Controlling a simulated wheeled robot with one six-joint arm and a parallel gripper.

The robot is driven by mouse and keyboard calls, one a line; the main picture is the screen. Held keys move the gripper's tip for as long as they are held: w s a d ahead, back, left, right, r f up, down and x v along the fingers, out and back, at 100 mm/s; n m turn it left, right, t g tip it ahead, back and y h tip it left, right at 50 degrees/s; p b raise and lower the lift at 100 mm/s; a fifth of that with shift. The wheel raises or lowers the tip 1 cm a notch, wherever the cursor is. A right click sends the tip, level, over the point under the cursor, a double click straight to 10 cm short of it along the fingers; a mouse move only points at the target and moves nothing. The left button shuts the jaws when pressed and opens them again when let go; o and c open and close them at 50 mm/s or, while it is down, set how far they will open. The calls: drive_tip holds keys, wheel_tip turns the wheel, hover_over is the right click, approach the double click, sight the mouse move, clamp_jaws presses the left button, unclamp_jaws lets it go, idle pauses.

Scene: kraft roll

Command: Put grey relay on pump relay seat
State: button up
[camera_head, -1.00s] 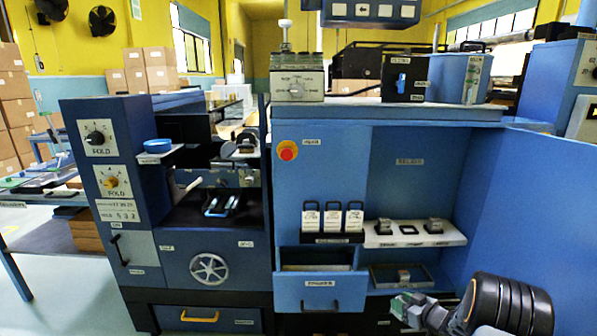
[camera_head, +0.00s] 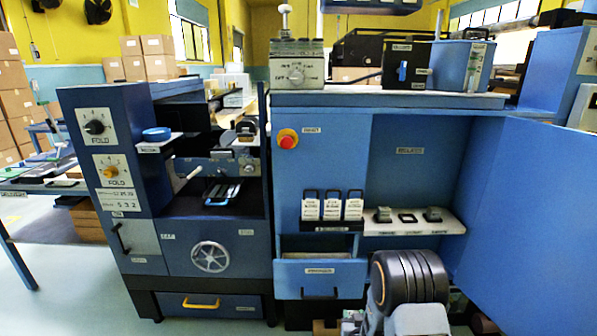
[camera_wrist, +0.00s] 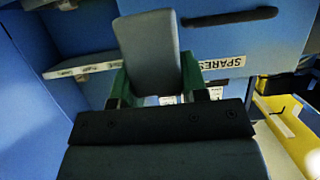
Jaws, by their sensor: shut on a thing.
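My gripper (camera_wrist: 155,84) shows in the wrist view, its green fingers shut on a grey block, the grey relay (camera_wrist: 152,48). In the head view my dark ribbed arm covers the area in front of the cabinet, and I cannot make out the gripper there. The white relay shelf (camera_head: 455,226) holds a relay at its left (camera_head: 383,214) and another at its right (camera_head: 433,214). Between them is a dark, empty seat (camera_head: 407,217). The seat labels are too small to read, so I cannot tell which is the pump seat.
The spares drawer (camera_head: 318,271) is slightly open; its front (camera_wrist: 245,40) is close by in the wrist view. Several white tagged blocks (camera_head: 332,207) stand left of the relay shelf. The open cabinet door (camera_head: 525,200) bounds the right side. My arm hides the lower shelf.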

drive_tip(key=s+r+p, duration=0.4)
drive_tip(key=r+p, duration=0.5)
drive_tip(key=p, duration=0.2)
drive_tip(key=s+r+p, duration=0.4)
drive_tip(key=r+p, duration=0.5)
drive_tip(key=p, duration=0.1)
drive_tip(key=shift+a+r+p, duration=0.15)
drive_tip(key=shift+r+p, duration=0.2)
drive_tip(key=shift+s+a+f, duration=0.1)
drive_tip(key=shift+s, duration=0.05)
